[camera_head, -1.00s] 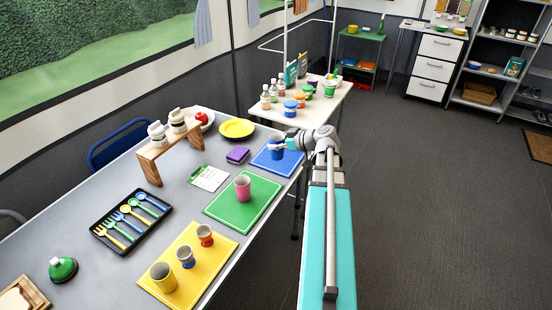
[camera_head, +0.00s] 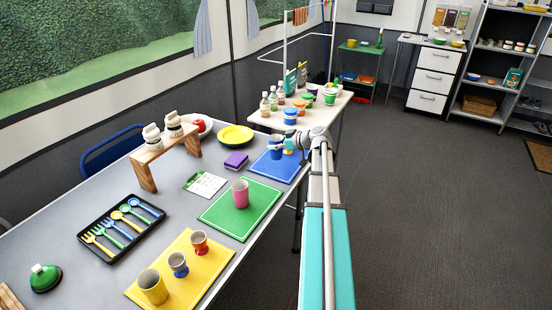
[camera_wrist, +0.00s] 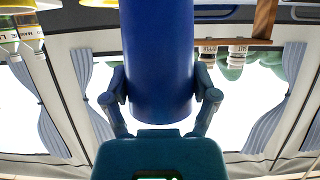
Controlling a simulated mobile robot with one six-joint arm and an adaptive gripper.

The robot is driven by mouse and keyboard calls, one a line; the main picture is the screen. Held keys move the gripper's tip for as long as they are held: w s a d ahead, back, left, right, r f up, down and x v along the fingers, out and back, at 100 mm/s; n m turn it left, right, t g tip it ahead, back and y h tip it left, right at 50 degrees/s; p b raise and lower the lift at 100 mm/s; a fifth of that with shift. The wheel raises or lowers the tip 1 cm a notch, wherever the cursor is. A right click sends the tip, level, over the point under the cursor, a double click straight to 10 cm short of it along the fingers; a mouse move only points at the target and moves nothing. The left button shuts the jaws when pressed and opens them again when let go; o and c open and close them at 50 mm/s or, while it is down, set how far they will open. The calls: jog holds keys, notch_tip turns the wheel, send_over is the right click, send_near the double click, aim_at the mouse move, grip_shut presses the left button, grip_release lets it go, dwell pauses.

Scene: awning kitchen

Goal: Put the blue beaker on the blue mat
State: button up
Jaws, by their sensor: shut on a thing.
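The blue beaker (camera_head: 275,150) is at the far part of the blue mat (camera_head: 279,171), at the far right end of the grey table. It looks upright. I cannot tell whether its base touches the mat or hangs just above it. My gripper (camera_head: 281,145) reaches it from the right and is shut on it. In the wrist view the beaker (camera_wrist: 158,55) fills the space between the two fingers, one on each side. That view is upside down and does not show the mat.
A green mat (camera_head: 226,221) with a pink beaker (camera_head: 240,193) and a yellow mat (camera_head: 196,290) with several cups lie nearer. A yellow plate (camera_head: 236,134) and a purple sponge (camera_head: 236,160) are left of the blue mat. A second table (camera_head: 262,117) with jars stands behind.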

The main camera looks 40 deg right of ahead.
aim_at(276, 152)
jog(key=shift+w+d+f+b, duration=0.25)
jog(key=shift+w+f+b, duration=0.05)
jog(key=shift+f, duration=0.15)
jog(key=shift+w+d+f+b, duration=0.25)
jog(key=shift+w+f+b, duration=0.05)
jog(key=shift+f, duration=0.15)
jog(key=shift+w+d+f+b, duration=0.3)
jog(key=shift+w+f+b, duration=0.05)
jog(key=shift+f+b, duration=0.3)
jog(key=shift+s+f+b, duration=0.1)
jog(key=shift+f+b, duration=1.25)
jog(key=shift+f, duration=0.05)
jog(key=shift+a+f, duration=0.1)
jog(key=o, duration=1)
jog(key=shift+c, duration=0.2)
